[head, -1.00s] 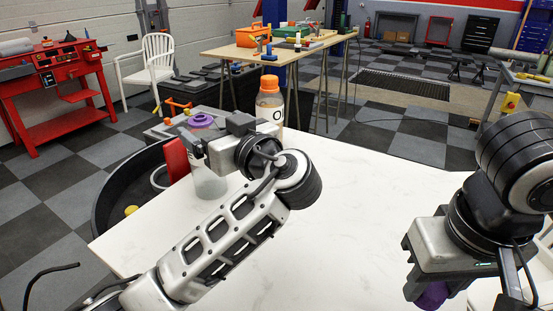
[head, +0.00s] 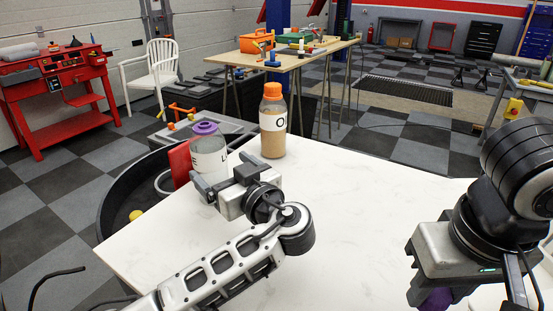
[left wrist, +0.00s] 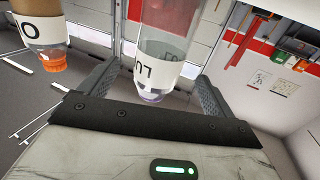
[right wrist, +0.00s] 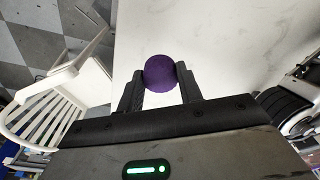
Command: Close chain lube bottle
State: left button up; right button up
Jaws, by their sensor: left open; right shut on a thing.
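The lube bottle (head: 211,160) is clear with a white label and a purple top. It stands upright near the table's back left edge. My left gripper (head: 224,174) is low beside it with its fingers open toward it. In the left wrist view the bottle (left wrist: 165,45) shows upside down between the open fingers; I cannot tell whether they touch it. My right gripper (right wrist: 160,82) is shut on a round purple cap (right wrist: 160,73), over the front right of the table. In the head view the cap (head: 436,299) is mostly hidden under the gripper.
An orange-capped bottle (head: 272,128) stands close to the right of the lube bottle. A black round tub (head: 112,210) is beyond the table's left edge. The middle of the white table (head: 370,210) is clear.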

pick_arm(q)
jog(key=shift+w+a, duration=0.1)
jog(key=shift+w, duration=0.05)
jog(key=p+x, duration=0.1)
jog(key=x, duration=0.5)
jog(key=shift+w+a, duration=0.1)
dwell(0.3)
jog(key=c, duration=1.2)
